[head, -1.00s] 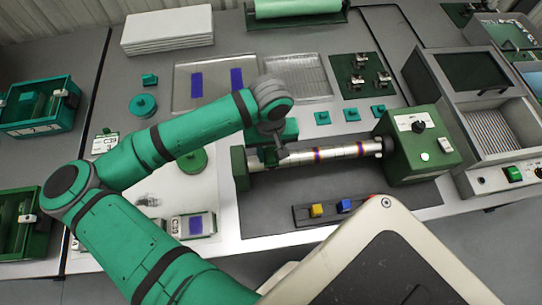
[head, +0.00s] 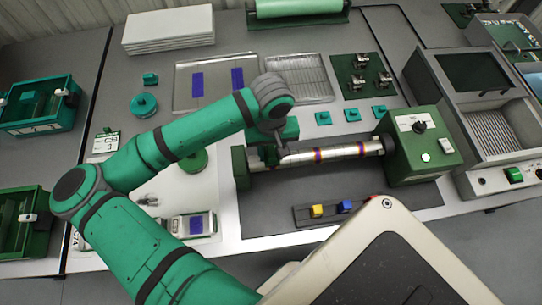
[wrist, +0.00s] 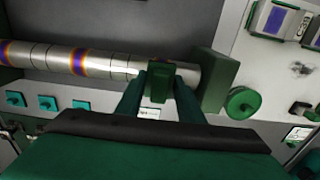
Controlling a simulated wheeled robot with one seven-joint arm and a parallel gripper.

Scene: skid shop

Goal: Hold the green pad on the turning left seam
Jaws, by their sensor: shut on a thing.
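A shiny metal tube (head: 340,152) lies across a lathe-like turning rig, with purple-and-orange bands around it; one band (wrist: 78,61) is clear in the wrist view. My gripper (wrist: 162,97) is shut on the green pad (wrist: 160,82), which overlaps the tube close to the green end block (wrist: 216,82). I cannot tell whether the pad touches the metal. In the head view my gripper (head: 270,152) is at the tube's left end.
The green drive box (head: 417,146) with a knob stands at the tube's right end. A dark strip with a yellow block (head: 317,210) and a blue block (head: 344,206) lies in front. Several teal squares (head: 351,114) lie behind the tube. Metal trays (head: 297,78) are farther back.

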